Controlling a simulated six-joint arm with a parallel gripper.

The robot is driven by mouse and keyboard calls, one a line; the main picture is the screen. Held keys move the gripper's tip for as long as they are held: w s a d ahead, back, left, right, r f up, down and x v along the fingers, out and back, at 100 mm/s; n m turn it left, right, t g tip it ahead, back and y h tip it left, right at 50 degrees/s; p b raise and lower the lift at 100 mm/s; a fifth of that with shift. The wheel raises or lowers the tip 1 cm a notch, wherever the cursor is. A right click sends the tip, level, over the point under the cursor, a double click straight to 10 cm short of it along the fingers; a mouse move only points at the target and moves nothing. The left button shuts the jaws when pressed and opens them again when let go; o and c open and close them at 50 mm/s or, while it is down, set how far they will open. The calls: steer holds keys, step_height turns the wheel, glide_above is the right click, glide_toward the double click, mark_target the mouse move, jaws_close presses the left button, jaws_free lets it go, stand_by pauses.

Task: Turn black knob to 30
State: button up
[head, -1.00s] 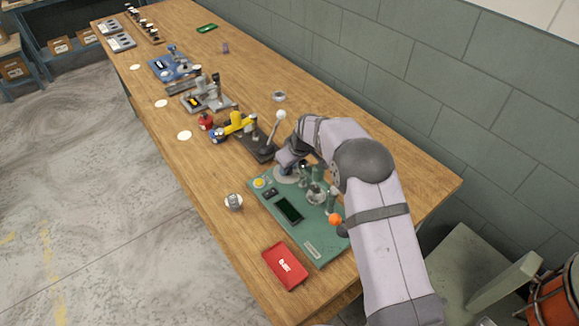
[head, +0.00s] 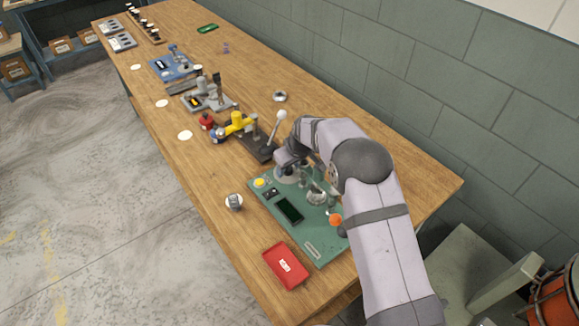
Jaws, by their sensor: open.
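The green spring coiler panel (head: 322,245) lies on the table under my arm. It bears a yellow button (head: 260,182), small black controls (head: 270,193), a dark display (head: 290,210), a round metal part (head: 316,197) and a lever with an orange ball (head: 336,220). I cannot tell which black part is the knob; it may be among the small controls or hidden by my wrist. My gripper (head: 290,168) is over the far edge of the panel, near a round grey part. It is open; its fingertips are small and partly hidden, and I see nothing held.
A red tray (head: 286,268) with a white label lies at the near table edge. A small metal piece (head: 234,201) is left of the panel. A white-balled lever (head: 281,116), a yellow device (head: 238,122) and a blue device (head: 171,67) stand farther along the table.

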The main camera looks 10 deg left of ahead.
steer(key=b+v, duration=0.2)
steer(key=v, duration=0.5)
steer(key=shift+b, duration=0.35)
steer(key=shift+r, duration=0.15)
step_height(320, 180, up, 18)
steer(key=s+d+f+n+t+h+b, duration=0.2)
steer(key=s+f+n+h, duration=0.15)
steer(key=n+h, duration=0.45)
steer(key=s+a+r+n+t+y+b, duration=0.1)
steer(key=a+r+n+t, duration=0.2)
steer(key=n, duration=0.5)
steer(key=s+a+n+t+y, duration=0.1)
steer(key=a+n+t, duration=0.25)
steer(key=n, duration=0.45)
steer(key=shift+n+t, duration=0.3)
steer(key=shift+t, duration=0.15)
step_height(320, 180, down, 23)
steer(key=shift+w+d+r, duration=0.1)
steer(key=shift+w, duration=0.1)
